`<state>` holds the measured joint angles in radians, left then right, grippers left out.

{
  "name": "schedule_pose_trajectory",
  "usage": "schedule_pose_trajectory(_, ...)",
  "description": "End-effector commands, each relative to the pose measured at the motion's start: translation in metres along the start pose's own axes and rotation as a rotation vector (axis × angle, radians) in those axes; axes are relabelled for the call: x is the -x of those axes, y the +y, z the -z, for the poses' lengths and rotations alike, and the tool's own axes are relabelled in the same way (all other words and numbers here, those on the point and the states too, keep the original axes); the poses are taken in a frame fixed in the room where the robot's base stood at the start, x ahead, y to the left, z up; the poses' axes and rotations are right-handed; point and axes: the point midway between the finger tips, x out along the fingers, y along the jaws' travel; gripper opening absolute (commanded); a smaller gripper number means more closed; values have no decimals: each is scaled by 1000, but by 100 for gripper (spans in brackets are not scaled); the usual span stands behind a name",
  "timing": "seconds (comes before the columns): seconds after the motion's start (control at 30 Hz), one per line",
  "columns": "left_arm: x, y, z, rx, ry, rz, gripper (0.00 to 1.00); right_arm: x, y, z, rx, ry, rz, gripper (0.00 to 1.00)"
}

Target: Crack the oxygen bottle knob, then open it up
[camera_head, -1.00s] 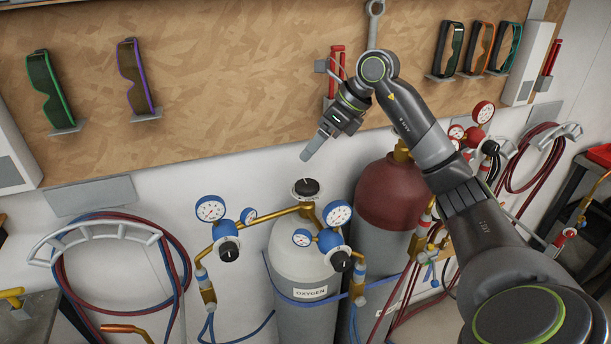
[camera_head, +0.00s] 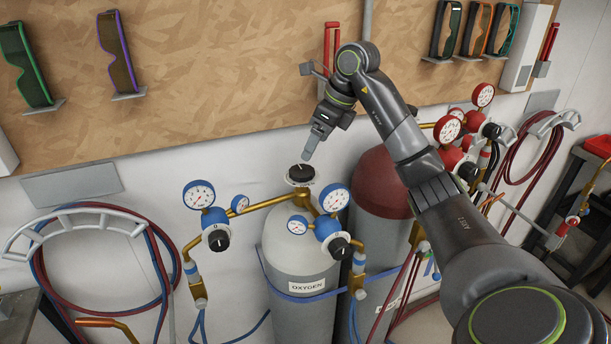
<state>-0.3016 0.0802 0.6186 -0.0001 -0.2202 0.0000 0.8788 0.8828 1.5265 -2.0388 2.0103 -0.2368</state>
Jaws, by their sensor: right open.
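The oxygen bottle (camera_head: 300,258) is a pale grey cylinder with an OXYGEN label, standing upright against the wall. Its black knob (camera_head: 301,174) sits on top of the brass valve. My right gripper (camera_head: 309,157) points down and is just above the knob, its fingertips close to it; I cannot tell whether they touch. It is open, though seen edge-on. Blue-rimmed gauges (camera_head: 199,194) and two black regulator knobs flank the valve on brass pipes. My left gripper is not in view.
A dark red-topped cylinder (camera_head: 378,185) stands right of the oxygen bottle, partly behind my right arm. Red-rimmed gauges (camera_head: 447,129) are beyond the arm. A hose rack (camera_head: 75,222) is at left. Goggles (camera_head: 118,55) hang on the wooden board above.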

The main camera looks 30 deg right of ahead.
Motion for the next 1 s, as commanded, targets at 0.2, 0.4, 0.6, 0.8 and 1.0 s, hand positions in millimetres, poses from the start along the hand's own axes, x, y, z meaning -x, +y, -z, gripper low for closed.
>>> schedule_pose_trajectory(0.2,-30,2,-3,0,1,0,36,-37,0,2,0,-1,-1,77)
schedule_pose_trajectory(0.4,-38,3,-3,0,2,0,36,-57,0,0,-1,1,-3,77)
schedule_pose_trajectory(0.6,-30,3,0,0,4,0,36,-75,0,0,0,1,-1,77)
schedule_pose_trajectory(0.8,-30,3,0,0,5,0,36,-79,0,0,0,0,1,77)
schedule_pose_trajectory(1.0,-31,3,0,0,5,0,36,-79,0,0,0,0,1,70)
